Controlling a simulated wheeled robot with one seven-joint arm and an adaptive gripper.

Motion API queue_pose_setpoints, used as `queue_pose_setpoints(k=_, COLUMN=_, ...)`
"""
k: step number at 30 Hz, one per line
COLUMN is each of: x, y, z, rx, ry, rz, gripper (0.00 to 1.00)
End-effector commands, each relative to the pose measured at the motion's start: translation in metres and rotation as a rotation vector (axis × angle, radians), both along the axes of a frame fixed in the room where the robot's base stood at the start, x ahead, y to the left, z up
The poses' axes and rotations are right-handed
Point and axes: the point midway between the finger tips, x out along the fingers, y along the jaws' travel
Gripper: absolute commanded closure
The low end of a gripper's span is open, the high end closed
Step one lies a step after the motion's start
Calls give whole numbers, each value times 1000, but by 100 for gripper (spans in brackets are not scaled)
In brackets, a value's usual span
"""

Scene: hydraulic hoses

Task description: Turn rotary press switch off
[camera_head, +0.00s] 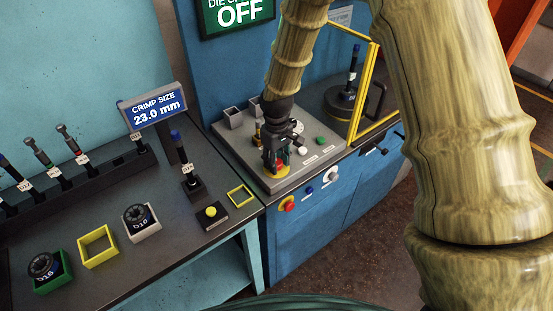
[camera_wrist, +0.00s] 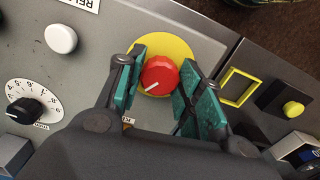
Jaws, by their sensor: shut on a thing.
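The rotary press switch is a round red knob (camera_wrist: 159,76) with a white pointer line, on a yellow disc (camera_wrist: 183,47), in the wrist view. The pointer line slants toward the lower left of that view. My gripper (camera_wrist: 162,78) has its teal finger pads on both sides of the knob and is shut on it. In the head view my gripper (camera_head: 274,160) points down at the front left corner of the grey control panel (camera_head: 238,150), over the yellow disc (camera_head: 284,178). It mostly hides the knob there.
On the panel, a white button (camera_wrist: 61,39) and a black dial (camera_wrist: 25,111) with a white scale lie near the gripper. A green button (camera_head: 320,140) is farther right. A yellow-framed guard (camera_head: 372,90) stands behind right. The bench (camera_head: 180,225) on the left holds dies and tools.

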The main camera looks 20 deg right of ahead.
Motion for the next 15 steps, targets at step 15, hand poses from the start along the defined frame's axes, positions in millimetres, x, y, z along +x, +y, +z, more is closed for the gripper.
queue_pose_setpoints(k=15, x=1, y=0, z=1, rx=0, ry=-1, rz=435, gripper=88)
